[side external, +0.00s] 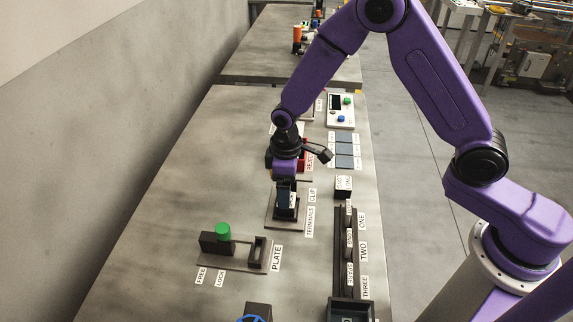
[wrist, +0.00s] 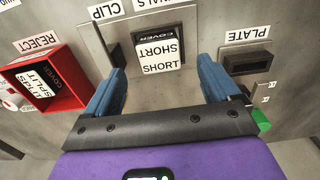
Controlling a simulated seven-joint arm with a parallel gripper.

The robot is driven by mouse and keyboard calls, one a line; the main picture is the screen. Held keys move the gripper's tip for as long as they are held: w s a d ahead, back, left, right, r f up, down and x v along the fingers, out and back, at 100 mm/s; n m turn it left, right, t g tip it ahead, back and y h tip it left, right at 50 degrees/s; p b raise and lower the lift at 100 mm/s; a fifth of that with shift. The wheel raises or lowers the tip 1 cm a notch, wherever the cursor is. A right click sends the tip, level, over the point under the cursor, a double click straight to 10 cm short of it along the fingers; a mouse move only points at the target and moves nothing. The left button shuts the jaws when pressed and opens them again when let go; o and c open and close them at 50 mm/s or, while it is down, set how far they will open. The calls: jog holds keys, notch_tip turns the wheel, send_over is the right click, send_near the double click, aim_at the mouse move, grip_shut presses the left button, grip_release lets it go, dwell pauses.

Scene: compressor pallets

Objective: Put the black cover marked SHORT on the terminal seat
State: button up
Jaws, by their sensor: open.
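The black cover marked SHORT (wrist: 160,54) is at the terminal seat on the plate labelled TERMINALS and CLIP (wrist: 118,30). Its white label faces up in the wrist view. My gripper (wrist: 162,68) is open, with one blue finger on each side of the cover and a visible gap to it. In the side view my gripper (side external: 287,192) is low over the terminals plate (side external: 272,218) and hides most of the cover and seat. I cannot tell whether the cover is fully seated.
A red reject bin (wrist: 68,75) holding a cover marked SPLIT stands close beside my gripper. The PLATE fixture (wrist: 247,62), with a green knob (side external: 223,230) on its lock block, is on the other side. A black rack (side external: 346,250) labelled ONE, TWO, THREE stands to the right.

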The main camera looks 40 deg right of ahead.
notch_tip(320, 180, up, 6)
jog(key=s+d+r+n, duration=0.25)
jog(key=s+r, duration=0.55)
jog(key=s, duration=0.4)
jog(key=s+d+r, duration=0.1)
jog(key=s+d, duration=0.4)
jog(key=s, duration=0.3)
jog(key=s+d+r+n, duration=0.1)
jog(key=s+d+r, duration=0.1)
jog(key=s+d, duration=0.3)
jog(key=s, duration=0.3)
jog(key=shift+s, duration=0.15)
dwell(0.3)
